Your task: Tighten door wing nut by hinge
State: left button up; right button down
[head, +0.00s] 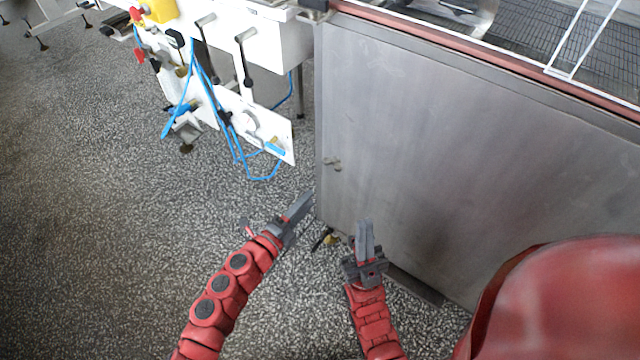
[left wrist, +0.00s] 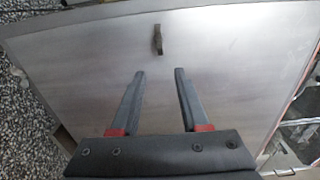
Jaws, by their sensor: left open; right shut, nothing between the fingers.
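The wing nut (head: 332,163) is a small brownish metal piece on the grey metal door (head: 430,130), near the door's left edge. In the left wrist view the wing nut (left wrist: 157,40) stands out from the door beyond the fingertips, roughly in line with the gap between them. My left gripper (head: 306,198) is open and empty, below and left of the wing nut in the head view, and apart from it. My right gripper (head: 364,222) is shut and empty in front of the door's lower part. I cannot make out a hinge clearly.
A white machine panel (head: 265,125) with blue hoses and black levers stands left of the door. A dark mesh belt (head: 520,40) with a white frame lies above it. A small black and yellow part (head: 328,239) is near the door's lower left corner.

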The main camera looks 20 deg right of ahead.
pick_arm(q)
jog(key=shift+v, duration=2.4)
